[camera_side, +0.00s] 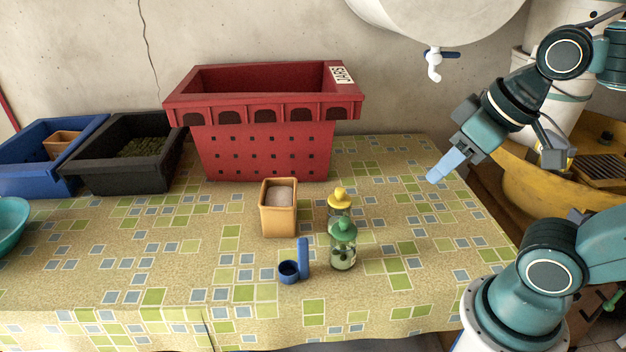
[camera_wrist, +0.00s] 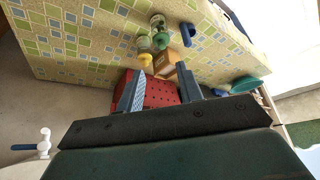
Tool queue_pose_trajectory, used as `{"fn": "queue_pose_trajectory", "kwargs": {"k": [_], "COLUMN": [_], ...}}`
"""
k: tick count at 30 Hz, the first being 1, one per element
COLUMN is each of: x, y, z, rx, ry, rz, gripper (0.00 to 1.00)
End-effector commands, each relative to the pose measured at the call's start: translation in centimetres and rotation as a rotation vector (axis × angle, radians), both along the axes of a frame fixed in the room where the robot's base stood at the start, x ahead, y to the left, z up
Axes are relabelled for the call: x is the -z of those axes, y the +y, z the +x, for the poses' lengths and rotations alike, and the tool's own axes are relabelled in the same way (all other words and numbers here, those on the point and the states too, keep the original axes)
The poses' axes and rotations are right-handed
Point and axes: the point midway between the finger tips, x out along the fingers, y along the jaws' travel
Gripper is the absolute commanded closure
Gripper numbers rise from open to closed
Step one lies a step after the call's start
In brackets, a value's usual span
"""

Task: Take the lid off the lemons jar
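Two small glass jars stand upright on the table, close together. The rear one has a yellow knobbed lid (camera_side: 339,196); its glass is mostly hidden by the front jar in the side view. The front jar (camera_side: 343,257) has a green lid (camera_side: 343,229) and dark round contents. I cannot read either label. In the wrist view the yellow lid (camera_wrist: 146,61) and green lid (camera_wrist: 161,41) are on their jars, beyond my fingertips. My gripper (camera_side: 443,168) is raised to the right of the jars, apart from them. Its fingers (camera_wrist: 158,88) are spread and empty.
A tan box (camera_side: 278,220) with pale contents and a blue scoop (camera_side: 303,259) stand left of the jars. A tall red crate (camera_side: 262,150) is behind, with black (camera_side: 95,178) and blue (camera_side: 25,184) crates further left. The table right of the jars is clear.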

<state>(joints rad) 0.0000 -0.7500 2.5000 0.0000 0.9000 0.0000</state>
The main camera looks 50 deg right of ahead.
Motion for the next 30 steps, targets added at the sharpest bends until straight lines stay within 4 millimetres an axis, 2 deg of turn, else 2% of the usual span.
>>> {"fn": "queue_pose_trajectory", "kwargs": {"k": [2,4,17,23,30], "x": [0.0,0.0,-0.2,-0.7,-1.5], "y": [0.0,0.0,-0.1,-0.3,-1.1], "z": [0.0,0.0,0.4,2.0,5.9], "rx": [0.0,0.0,-0.021,-0.13,-0.377], "ry": [0.0,0.0,0.007,0.046,0.124], "rz": [0.0,0.0,-0.014,-0.074,-0.192], "gripper": [0.64,0.52,0.52,0.52,0.52]}}
